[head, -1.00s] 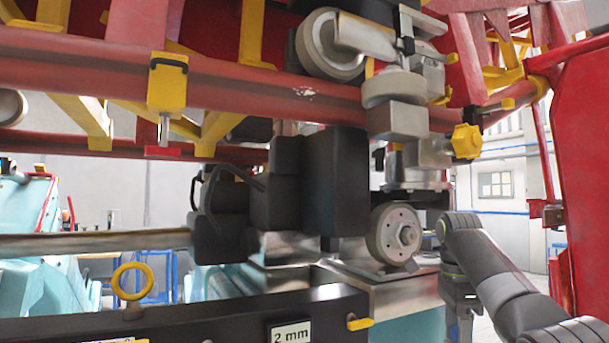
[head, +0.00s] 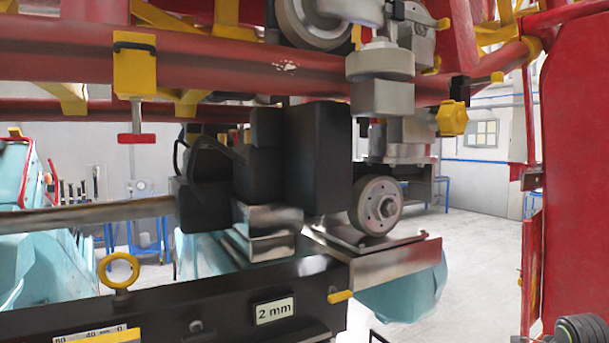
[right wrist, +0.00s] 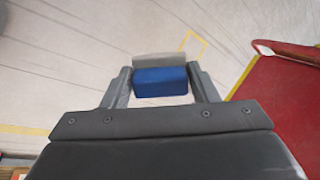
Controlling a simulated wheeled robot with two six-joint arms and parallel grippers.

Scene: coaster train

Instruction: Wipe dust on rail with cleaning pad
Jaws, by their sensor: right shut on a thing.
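The cleaning pad (right wrist: 160,83) shows in the right wrist view as a blue block with a grey strip along its far edge. My right gripper (right wrist: 162,76) is shut on it, one finger at each side, above pale floor. In the head view, only a dark part of my right arm shows in the bottom right corner; the gripper and pad are out of that view. A steel rail (head: 90,216) enters from the left and meets a black block. A red tube (head: 215,60) crosses above it, with a small whitish patch (head: 284,65). My left gripper is not in view.
A steel wheel (head: 377,206) stands on a metal ledge right of the black block (head: 318,160). A black beam (head: 220,300) with a "2 mm" label and yellow ring runs below. A red panel (head: 575,170) stands at the right. Open floor lies between.

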